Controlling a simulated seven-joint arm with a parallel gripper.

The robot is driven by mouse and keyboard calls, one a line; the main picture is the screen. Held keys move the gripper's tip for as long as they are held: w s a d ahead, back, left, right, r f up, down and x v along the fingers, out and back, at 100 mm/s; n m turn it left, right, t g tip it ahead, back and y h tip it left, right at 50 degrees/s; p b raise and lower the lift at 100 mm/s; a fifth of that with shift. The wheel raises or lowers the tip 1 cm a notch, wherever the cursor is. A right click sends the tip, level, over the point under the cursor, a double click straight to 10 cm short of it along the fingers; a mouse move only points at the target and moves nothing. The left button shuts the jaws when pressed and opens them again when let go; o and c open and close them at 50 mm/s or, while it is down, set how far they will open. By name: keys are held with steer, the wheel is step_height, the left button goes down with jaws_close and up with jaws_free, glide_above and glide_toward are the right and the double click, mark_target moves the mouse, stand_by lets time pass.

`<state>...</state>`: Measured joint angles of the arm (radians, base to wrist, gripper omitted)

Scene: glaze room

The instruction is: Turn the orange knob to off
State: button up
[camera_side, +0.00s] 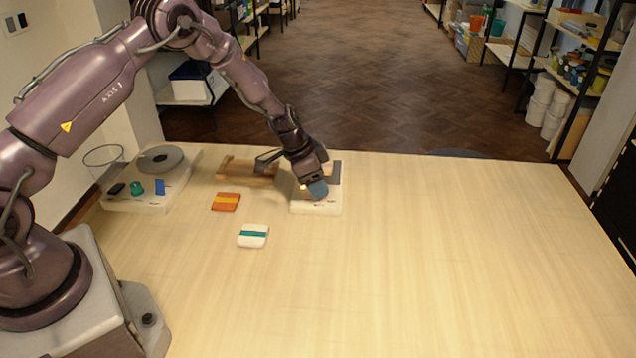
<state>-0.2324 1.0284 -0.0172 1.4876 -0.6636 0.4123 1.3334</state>
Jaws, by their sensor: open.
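My gripper (311,187) is lowered over a small white box (325,208) near the back middle of the table, and its jaws are open. A blue-grey rounded piece (319,189) shows at the jaws; I cannot tell if it is part of the gripper or of the box. No orange knob is clearly visible; the gripper hides much of the box top. A white panel unit (150,203) at the left carries a grey disc (160,159), a black knob (116,188), a teal knob (137,188) and a blue piece (160,187).
The table's right side is clear.

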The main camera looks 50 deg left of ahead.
steer(key=shift+w+d+f, duration=0.1)
steer(key=shift+w+f, duration=0.05)
steer(key=shift+f, duration=0.2)
steer(key=c, duration=0.9)
